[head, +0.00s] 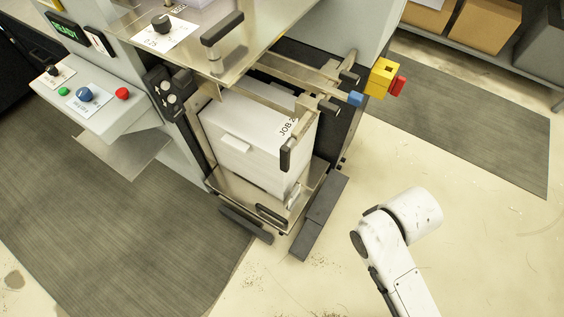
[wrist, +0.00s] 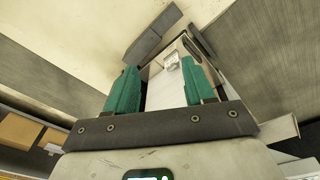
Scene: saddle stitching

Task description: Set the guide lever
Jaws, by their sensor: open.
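A grey stitching machine (head: 190,40) stands at the upper left in the head view. I cannot tell which of these is the guide lever. Below the rails, a white stack marked JOB (head: 245,150) sits in a metal bay. My gripper (wrist: 159,66) shows in the wrist view with two teal fingers apart. The white stack (wrist: 166,90) shows beyond and between them, with no visible contact. The head view does not show my fingers.
A control shelf (head: 90,95) with green, blue and red knobs juts out at left. A metal tray with a black handle (head: 272,213) and dark foot bars (head: 320,215) sit low in front. Boxes (head: 484,25) stand on a shelf at upper right.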

